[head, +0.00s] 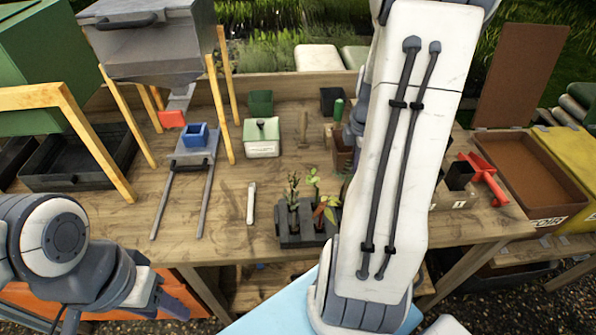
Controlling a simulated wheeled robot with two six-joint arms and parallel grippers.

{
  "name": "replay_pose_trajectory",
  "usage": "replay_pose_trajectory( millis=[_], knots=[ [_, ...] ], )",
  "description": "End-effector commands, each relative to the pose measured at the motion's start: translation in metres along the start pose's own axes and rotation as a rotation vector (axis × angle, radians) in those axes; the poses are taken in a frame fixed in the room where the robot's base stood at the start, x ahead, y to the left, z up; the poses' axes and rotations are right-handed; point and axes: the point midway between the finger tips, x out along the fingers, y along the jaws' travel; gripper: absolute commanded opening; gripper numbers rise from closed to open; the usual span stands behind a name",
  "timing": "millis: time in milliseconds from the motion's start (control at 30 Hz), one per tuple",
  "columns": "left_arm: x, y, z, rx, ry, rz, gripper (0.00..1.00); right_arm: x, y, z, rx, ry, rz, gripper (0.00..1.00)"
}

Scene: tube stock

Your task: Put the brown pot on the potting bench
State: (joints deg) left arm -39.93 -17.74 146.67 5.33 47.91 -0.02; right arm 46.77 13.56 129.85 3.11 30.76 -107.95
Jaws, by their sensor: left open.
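A brown pot (342,153) shows on the wooden potting bench (225,190), right of the middle. Its right side is hidden behind my raised right arm. A grey-white part of that arm's far end shows just above the pot. The jaws of my right gripper are hidden, so I cannot tell whether they touch the pot. My left gripper (166,294) is low at the left, in front of the bench edge, open and empty, well away from the pot.
A black tray with seedlings (307,224) stands at the front of the bench. A grey hopper on wooden legs (150,45) rises at back left. A brown tray (530,170) is at right.

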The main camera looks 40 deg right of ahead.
Motion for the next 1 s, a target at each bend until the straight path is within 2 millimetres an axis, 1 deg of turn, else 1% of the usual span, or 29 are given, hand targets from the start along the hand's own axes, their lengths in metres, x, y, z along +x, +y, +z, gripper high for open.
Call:
replay_pose_trajectory(
  millis=[67,167,400,500,600,767,1000],
  knots=[
    [0.000,0.000,0.000,0.000,0.000,0.000,0.50,0.007,0.002,-0.004,-0.002,0.001,-0.003,0.00],
    [-0.005,0.000,0.000,0.000,0.000,0.000,0.50,0.017,0.009,-0.018,-0.005,0.002,-0.006,0.00],
    [-0.019,0.001,-0.001,-0.001,0.000,0.000,0.50,0.052,0.037,-0.061,-0.002,0.001,-0.005,0.00],
    [-0.023,0.002,-0.001,-0.001,0.000,0.000,0.50,0.065,0.046,-0.077,-0.001,0.000,-0.004,0.00],
    [-0.025,0.002,-0.001,-0.001,0.000,0.000,0.50,0.073,0.053,-0.088,0.000,0.000,-0.003,0.00],
    [-0.028,0.002,-0.001,-0.001,0.000,0.000,0.50,0.082,0.057,-0.095,0.002,0.000,-0.002,0.00],
    [-0.037,0.003,-0.002,-0.002,0.000,0.000,0.50,0.114,0.053,-0.095,0.002,0.000,-0.004,0.00]
  ],
)
